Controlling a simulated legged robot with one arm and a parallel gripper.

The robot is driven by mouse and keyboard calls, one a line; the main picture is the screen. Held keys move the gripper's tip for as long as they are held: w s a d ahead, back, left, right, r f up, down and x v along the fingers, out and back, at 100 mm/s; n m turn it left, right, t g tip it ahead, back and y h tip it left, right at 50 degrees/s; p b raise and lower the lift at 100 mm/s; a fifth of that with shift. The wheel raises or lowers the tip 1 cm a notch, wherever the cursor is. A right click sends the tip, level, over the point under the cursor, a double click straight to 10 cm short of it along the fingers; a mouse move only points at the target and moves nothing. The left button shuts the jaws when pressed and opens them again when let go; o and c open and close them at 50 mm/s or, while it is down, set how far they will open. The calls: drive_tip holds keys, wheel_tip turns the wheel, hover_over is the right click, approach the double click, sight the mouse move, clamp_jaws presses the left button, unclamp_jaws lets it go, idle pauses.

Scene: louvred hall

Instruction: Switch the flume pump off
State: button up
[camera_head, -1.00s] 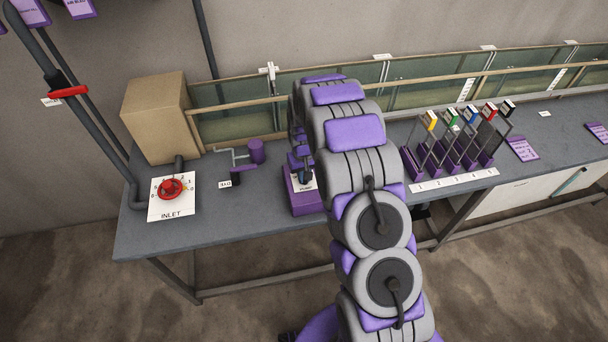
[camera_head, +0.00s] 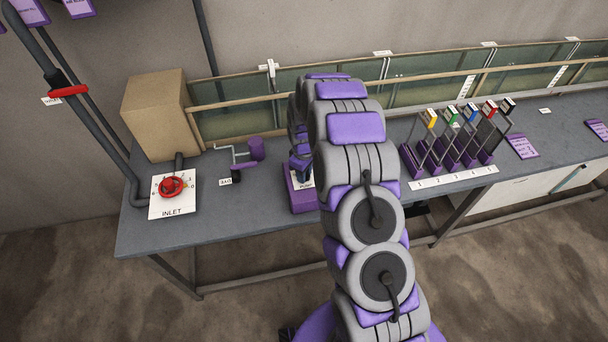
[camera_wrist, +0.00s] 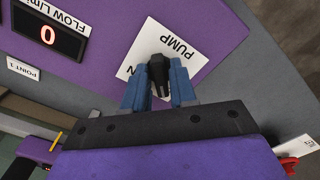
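The flume pump is a purple box (camera_head: 303,200) on the bench in the head view, partly hidden behind my arm. In the wrist view its white plate (camera_wrist: 190,40) reads PUMP, and part of a second word is covered. A black switch knob (camera_wrist: 158,72) stands out from this plate. My gripper (camera_wrist: 158,78) has its blue fingers on both sides of the knob, close against it, and appears shut on it. The lower part of the knob and the plate's other marking are hidden by the fingers.
A red INLET valve wheel (camera_head: 171,187) and a cardboard-coloured box (camera_head: 157,115) stand at the left of the bench. Levers with coloured tags (camera_head: 455,145) stand right of my arm. A display reading 0 (camera_wrist: 48,34) is beside the pump plate. A glass flume runs behind.

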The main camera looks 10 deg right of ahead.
drive_tip(key=shift+o, duration=0.9)
drive_tip(key=shift+w+a, duration=0.1)
drive_tip(key=shift+r+p, duration=0.9)
drive_tip(key=shift+r, duration=2.7)
wheel_tip(320, 180, up, 17)
drive_tip(key=p, duration=0.1)
drive_tip(key=shift+r, duration=0.15)
